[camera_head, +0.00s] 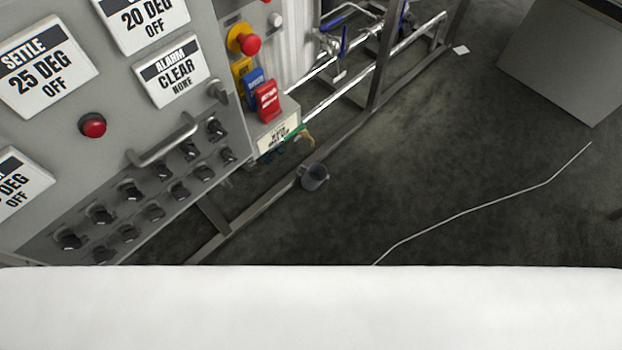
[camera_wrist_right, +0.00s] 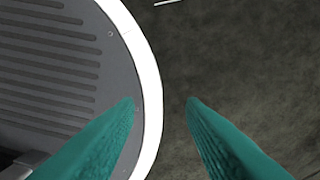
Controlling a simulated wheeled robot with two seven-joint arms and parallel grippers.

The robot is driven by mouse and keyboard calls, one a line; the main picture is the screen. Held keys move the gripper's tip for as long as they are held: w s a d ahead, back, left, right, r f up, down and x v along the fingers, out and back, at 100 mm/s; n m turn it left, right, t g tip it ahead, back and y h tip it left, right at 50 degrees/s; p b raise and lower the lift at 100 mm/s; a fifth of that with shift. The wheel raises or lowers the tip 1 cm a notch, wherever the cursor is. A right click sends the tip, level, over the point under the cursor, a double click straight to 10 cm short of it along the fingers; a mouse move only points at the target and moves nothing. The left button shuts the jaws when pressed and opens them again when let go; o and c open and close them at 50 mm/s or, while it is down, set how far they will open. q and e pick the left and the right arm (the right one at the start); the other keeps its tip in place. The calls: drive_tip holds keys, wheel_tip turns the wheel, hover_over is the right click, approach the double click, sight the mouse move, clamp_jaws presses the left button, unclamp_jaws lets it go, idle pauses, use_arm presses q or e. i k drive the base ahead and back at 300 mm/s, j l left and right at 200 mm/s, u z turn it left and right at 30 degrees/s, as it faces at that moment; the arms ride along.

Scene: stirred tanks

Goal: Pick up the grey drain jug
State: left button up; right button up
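The grey drain jug (camera_head: 314,177) is small in the head view, right of the control panel's lower edge. It stands low by the metal frame, beside a frame rail, with its dark open top showing. My right gripper (camera_wrist_right: 163,103) shows in the right wrist view as two teal fingers set apart, with nothing between them. The jug is not in that view. Neither gripper shows in the head view, so the right gripper's distance from the jug cannot be told.
A grey control panel (camera_head: 215,108) with knobs and a handle fills the left. A metal frame rail (camera_head: 270,198) runs beside the jug. A thin pale line (camera_head: 470,211) crosses the dark floor (camera_head: 440,150), which is mostly clear. A grey box (camera_head: 562,60) stands at upper right.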

sight(316, 173)
drive_tip(key=i+l+u, duration=0.15)
drive_tip(key=u, duration=0.3)
drive_tip(key=i+l+u, duration=0.1)
drive_tip(key=u, duration=0.35)
drive_tip(key=l+u, duration=0.4)
drive_tip(key=i+l+u, duration=0.1)
drive_tip(key=u, duration=0.35)
drive_tip(key=l, duration=0.1)
